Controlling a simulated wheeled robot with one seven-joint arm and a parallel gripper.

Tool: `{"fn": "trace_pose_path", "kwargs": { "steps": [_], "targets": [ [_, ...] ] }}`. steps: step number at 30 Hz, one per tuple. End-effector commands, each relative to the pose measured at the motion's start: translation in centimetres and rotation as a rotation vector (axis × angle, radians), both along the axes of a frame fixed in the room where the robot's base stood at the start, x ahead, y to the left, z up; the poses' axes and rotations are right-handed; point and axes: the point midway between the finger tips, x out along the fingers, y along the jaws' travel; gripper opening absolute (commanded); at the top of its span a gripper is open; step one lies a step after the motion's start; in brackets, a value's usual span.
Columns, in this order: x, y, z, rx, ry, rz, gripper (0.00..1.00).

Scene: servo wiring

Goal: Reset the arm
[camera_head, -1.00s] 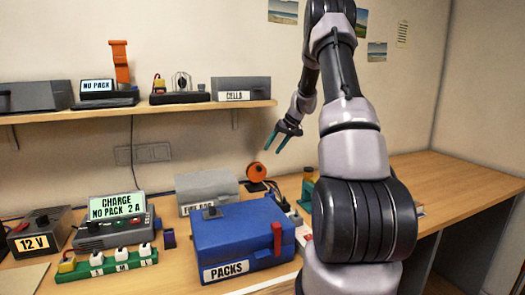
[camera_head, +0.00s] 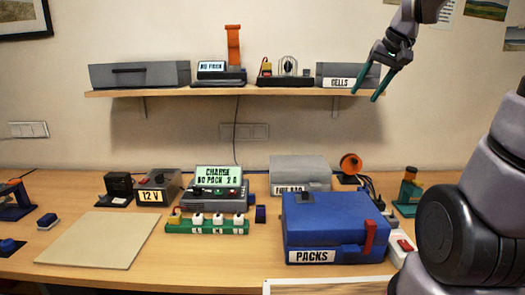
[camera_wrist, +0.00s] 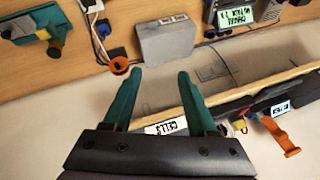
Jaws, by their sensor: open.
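My gripper (camera_head: 366,96) is at the upper right of the head view, its two teal fingers apart and pointing down and left. Nothing is between them. In that view it overlaps the right end of the grey CELLS box (camera_head: 340,80) on the shelf; whether it touches the box I cannot tell. The wrist view shows my open, empty gripper (camera_wrist: 158,75) with the scene upside down. There the CELLS label (camera_wrist: 167,127) shows between and below the fingers. My arm fills the right edge of the head view.
The shelf (camera_head: 230,92) holds a grey case (camera_head: 140,75), a NO PACK device (camera_head: 217,72) and other items. On the table stand the blue PACKS box (camera_head: 325,225), a charger (camera_head: 215,185), a 12 V supply (camera_head: 158,187) and a grey box (camera_head: 298,170). A beige mat (camera_head: 100,240) is bare.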

Motion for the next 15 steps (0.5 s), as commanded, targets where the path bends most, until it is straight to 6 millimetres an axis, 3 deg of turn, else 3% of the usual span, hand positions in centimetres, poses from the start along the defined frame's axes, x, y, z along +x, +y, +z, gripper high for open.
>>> {"fn": "trace_pose_path", "kwargs": {
  "steps": [1,6,10,15],
  "targets": [
    [-2.4,0.9,0.7,-0.003,-0.017,-0.01,0.58],
    [-9.3,2.4,1.2,-0.003,-0.054,-0.065,0.58],
    [-13.1,2.9,0.7,0.004,-0.079,-0.101,0.58],
    [-15.5,3.0,0.1,0.01,-0.096,-0.127,0.58]
  ]
}}
